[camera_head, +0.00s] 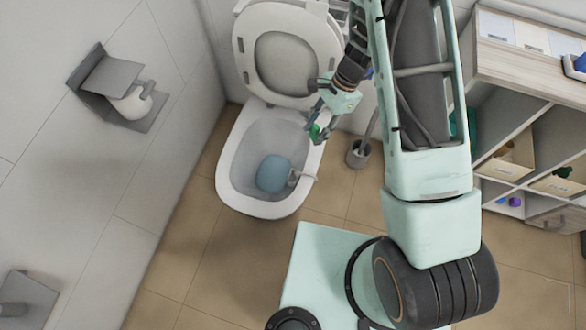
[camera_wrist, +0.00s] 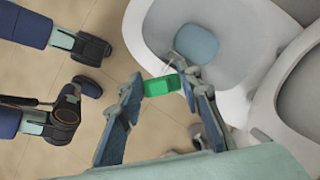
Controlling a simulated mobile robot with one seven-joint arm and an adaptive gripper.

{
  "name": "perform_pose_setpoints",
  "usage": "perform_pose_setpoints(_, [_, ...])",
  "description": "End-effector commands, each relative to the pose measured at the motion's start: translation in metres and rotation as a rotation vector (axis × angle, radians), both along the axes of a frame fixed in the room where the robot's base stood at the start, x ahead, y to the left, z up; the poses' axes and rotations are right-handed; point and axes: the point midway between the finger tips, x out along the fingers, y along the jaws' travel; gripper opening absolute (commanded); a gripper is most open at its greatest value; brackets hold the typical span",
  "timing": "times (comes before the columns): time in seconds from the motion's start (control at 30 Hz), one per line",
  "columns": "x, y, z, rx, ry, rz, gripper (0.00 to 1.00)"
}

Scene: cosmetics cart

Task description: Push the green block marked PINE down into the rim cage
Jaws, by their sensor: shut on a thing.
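My gripper (camera_head: 318,122) is above the right side of the toilet rim, its fingers pointing down. It is shut on a small green block (camera_head: 314,131). In the wrist view the green block (camera_wrist: 162,84) sits between the two fingertips (camera_wrist: 160,86); no lettering is readable on it. A small pale piece, which looks like the rim cage (camera_head: 297,177), hangs at the bowl's right front rim, apart from the block in the head view. In the wrist view its pale part (camera_wrist: 173,56) shows just beyond the block; its opening is not clear.
The toilet bowl (camera_head: 226,172) is open, with its lid (camera_head: 284,62) raised behind. A brush holder (camera_head: 358,153) stands on the floor right of the bowl. A paper holder (camera_head: 122,92) is on the left wall. An open shelf unit (camera_head: 520,78) stands at the right.

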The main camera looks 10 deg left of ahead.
Motion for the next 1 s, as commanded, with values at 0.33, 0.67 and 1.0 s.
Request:
perform_pose_setpoints(0.33, [-0.005, 0.043, -0.108, 0.001, 0.001, -0.402, 0.09])
perform_pose_setpoints(0.67, [-0.015, 0.060, -0.183, 0.000, 0.002, -0.734, 0.09])
perform_pose_setpoints(1.0, [-0.019, 0.062, -0.196, 0.000, 0.000, -0.823, 0.09])
